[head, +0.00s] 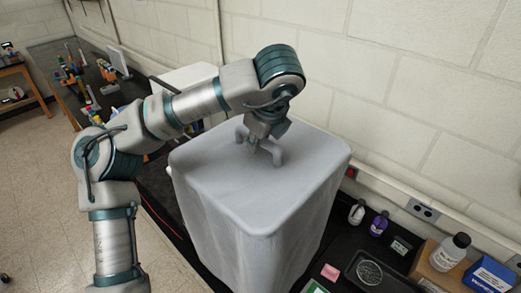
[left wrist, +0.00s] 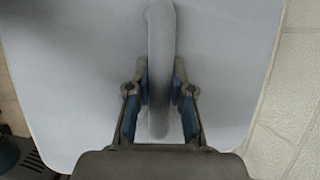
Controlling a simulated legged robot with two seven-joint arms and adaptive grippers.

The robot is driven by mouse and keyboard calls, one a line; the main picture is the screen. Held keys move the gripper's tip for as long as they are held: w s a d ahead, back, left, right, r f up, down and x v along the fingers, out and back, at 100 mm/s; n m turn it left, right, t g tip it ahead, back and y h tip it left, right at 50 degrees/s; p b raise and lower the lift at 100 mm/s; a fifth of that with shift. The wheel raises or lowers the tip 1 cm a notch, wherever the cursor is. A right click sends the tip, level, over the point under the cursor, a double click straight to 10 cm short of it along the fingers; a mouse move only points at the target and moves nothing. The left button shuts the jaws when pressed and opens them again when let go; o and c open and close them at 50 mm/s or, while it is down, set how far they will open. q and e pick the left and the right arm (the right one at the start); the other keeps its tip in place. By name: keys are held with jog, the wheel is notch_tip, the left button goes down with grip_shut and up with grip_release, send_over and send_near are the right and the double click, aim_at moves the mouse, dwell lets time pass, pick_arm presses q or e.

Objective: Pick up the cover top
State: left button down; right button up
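The cover top (head: 245,199) is a grey, rounded, box-like cover with sloping, draped sides. It stands upright on the dark bench, with a raised grey handle (head: 277,156) on its top. My left gripper (head: 254,149) reaches down over the handle. In the left wrist view, the handle (left wrist: 160,30) runs up the middle between my two fingers (left wrist: 161,85). The flat top (left wrist: 75,60) fills most of that view. My right gripper is not in view.
Small bottles (head: 379,223), a black tray (head: 369,272), a brown box with a white bottle (head: 452,252) and a blue box (head: 490,276) stand at the lower right. A pale block wall (head: 410,100) is close behind. Several tools (head: 85,75) lie on the bench at the far left.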

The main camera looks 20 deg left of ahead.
pick_arm(q)
jog(key=shift+w+d, duration=0.1)
jog(key=shift+a+r, duration=0.3)
jog(key=shift+r, duration=0.25)
jog(key=shift+a+r, duration=0.2)
jog(key=shift+r, duration=0.9)
jog(key=s+d+b, duration=0.1)
jog(key=s+d, duration=0.2)
jog(key=s, duration=0.1)
jog(key=s+d+r+b, duration=0.1)
jog(key=s+d, duration=0.2)
jog(key=d, duration=0.1)
jog(key=s+d+b, duration=0.1)
jog(key=s+d, duration=0.2)
jog(key=s, duration=0.1)
jog(key=shift+s+d+r+b, duration=0.15)
jog(key=shift+s+r+b, duration=0.15)
jog(key=shift+s+b, duration=0.1)
jog(key=shift+s+d, duration=0.2)
jog(key=shift+s, duration=0.15)
jog(key=shift+a, duration=0.1)
jog(key=shift+a, duration=0.1)
